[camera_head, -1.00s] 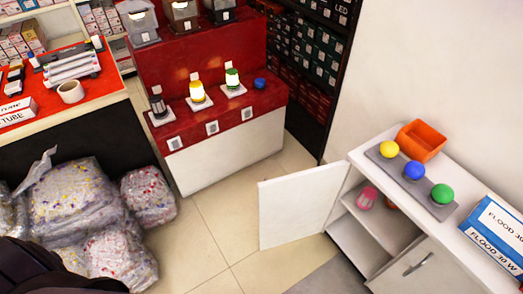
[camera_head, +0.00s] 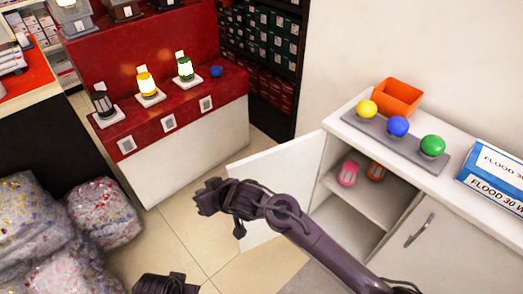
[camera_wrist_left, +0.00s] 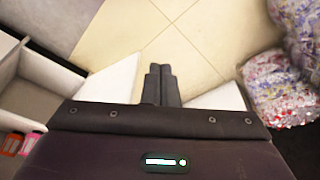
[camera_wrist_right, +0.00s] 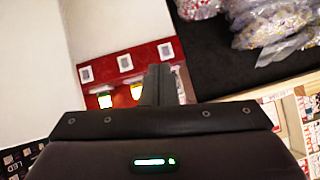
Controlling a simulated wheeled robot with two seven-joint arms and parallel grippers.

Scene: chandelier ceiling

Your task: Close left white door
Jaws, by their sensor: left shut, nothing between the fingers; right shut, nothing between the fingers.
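The left white door (camera_head: 290,170) hangs wide open at the left end of the low white cabinet (camera_head: 458,245), over the tiled floor. My right arm crosses in front of it and hides part of it. My right gripper (camera_head: 207,198) is shut and empty, by the door's free edge in the picture; I cannot tell if it touches. My left gripper (camera_head: 165,285) is partly in view at the bottom edge. In the left wrist view its fingers (camera_wrist_left: 161,84) are shut and empty, with the white door panel (camera_wrist_left: 110,80) behind them. The right wrist view shows the shut fingers (camera_wrist_right: 157,85).
Several plastic-wrapped bags (camera_head: 102,210) lie on the floor at left. A red and white display stand (camera_head: 195,140) is behind. On the cabinet top are an orange bin (camera_head: 398,97), a grey strip with coloured balls (camera_head: 375,127) and a blue-white box (camera_head: 495,180). Pink and orange items sit inside.

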